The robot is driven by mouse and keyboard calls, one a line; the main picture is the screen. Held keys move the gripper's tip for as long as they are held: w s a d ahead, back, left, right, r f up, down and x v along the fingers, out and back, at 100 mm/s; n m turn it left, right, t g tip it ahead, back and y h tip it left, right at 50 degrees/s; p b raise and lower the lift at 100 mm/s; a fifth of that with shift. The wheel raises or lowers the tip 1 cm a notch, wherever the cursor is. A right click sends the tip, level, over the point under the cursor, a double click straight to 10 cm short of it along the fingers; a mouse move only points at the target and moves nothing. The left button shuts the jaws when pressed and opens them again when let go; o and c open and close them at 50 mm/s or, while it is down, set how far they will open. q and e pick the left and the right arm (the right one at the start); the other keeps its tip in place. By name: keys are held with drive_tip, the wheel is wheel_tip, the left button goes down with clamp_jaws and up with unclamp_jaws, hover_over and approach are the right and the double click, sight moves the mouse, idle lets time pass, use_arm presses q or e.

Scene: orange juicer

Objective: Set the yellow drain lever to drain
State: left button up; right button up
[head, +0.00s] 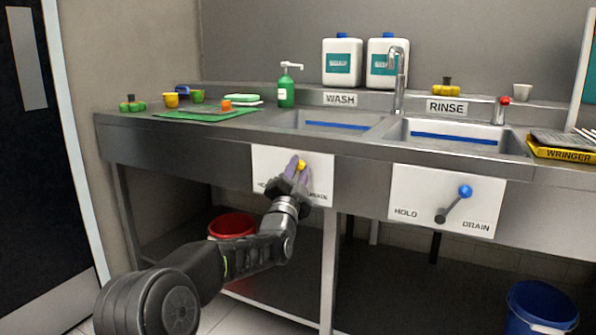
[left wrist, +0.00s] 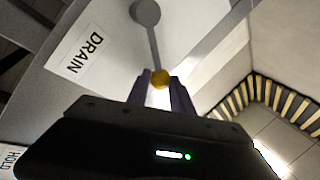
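The yellow drain lever is a grey bar with a yellow knob on the white plate (head: 265,160) below the wash basin. Its yellow knob (head: 302,165) shows at the fingertips of my left gripper (head: 297,168). The gripper and wrist hide the bar and parts of the HOLD and DRAIN labels in the head view. In the left wrist view, the lever bar (left wrist: 153,42) runs from a round pivot to the knob (left wrist: 158,79). The knob fills the narrow gap between the fingertips (left wrist: 159,80). The DRAIN label (left wrist: 83,55) shows beside the bar. My right gripper is out of view.
A second plate under the rinse basin carries a blue-knobbed lever (head: 464,192). The steel counter edge (head: 355,153) runs above both plates. A red tub (head: 232,225) stands below, and a blue bucket (head: 541,308) stands at lower right. A table leg (head: 329,270) stands near my left arm.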

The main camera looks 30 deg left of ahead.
use_arm(q)
drive_tip(key=o, duration=0.4)
drive_tip(key=shift+o, duration=0.2)
drive_tip(key=shift+s, duration=0.1)
drive_tip(key=p+v, duration=0.1)
drive_tip(key=v, duration=0.6)
drive_tip(key=shift+s+f, duration=0.15)
drive_tip(key=shift+s, duration=0.1)
drive_tip(key=shift+d, duration=0.1)
